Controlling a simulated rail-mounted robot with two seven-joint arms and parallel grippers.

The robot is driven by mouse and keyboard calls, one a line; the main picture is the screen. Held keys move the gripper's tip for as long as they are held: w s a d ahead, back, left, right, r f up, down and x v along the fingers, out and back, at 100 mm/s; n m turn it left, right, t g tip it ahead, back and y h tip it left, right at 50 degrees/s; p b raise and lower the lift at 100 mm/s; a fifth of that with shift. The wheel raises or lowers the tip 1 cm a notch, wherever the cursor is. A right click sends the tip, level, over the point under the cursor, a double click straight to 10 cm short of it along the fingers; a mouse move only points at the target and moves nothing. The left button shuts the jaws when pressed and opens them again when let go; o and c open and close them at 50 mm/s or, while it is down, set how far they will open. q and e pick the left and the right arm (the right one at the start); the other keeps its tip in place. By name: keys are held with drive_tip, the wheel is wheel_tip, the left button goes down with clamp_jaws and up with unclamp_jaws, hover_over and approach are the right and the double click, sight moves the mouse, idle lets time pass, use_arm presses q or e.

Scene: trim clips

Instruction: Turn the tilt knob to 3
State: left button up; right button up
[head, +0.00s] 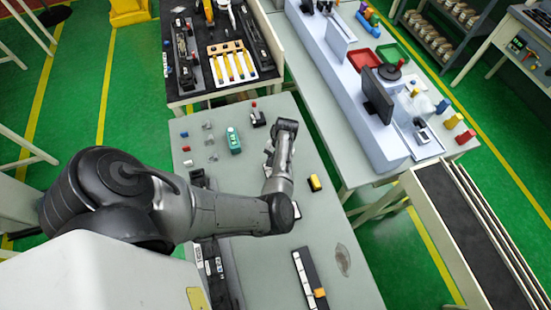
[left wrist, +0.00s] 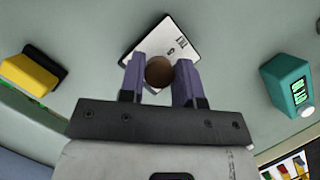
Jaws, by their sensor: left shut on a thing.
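The tilt knob (left wrist: 159,72) is a round brown knob on a white plate (left wrist: 172,38) with small dark markings, seen in the left wrist view. My left gripper (left wrist: 160,66) is shut on the knob, with one purple finger on each side of it. I cannot read which number the knob points to. In the head view my left arm reaches over the grey table and hides the knob and its plate. My right gripper is not in view.
A teal device (head: 233,140) stands on the grey table (head: 345,225), and it also shows in the left wrist view (left wrist: 288,84). A yellow-and-black block (head: 314,183) is on the other side of the gripper. A dark strip with white pieces (head: 307,277) lies near the front.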

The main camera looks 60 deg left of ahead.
use_arm(q)
drive_tip(key=n+p, duration=0.2)
drive_tip(key=n+t+h+p, duration=0.1)
drive_tip(key=n, duration=0.2)
drive_tip(key=shift+r+h+p, duration=0.2)
drive_tip(key=shift+h+p, duration=0.1)
drive_tip(key=shift+p, duration=0.1)
drive_tip(key=shift+f+n+t+h+p, duration=0.15)
drive_tip(key=shift+n+t+p, duration=0.4)
drive_tip(key=shift+n, duration=0.65)
drive_tip(key=shift+n+t+h+p, duration=0.15)
drive_tip(key=shift+n+t+p, duration=0.4)
drive_tip(key=shift+n, duration=0.65)
drive_tip(key=o, duration=0.9)
drive_tip(key=shift+a, duration=0.1)
drive_tip(key=shift+v, duration=6.85)
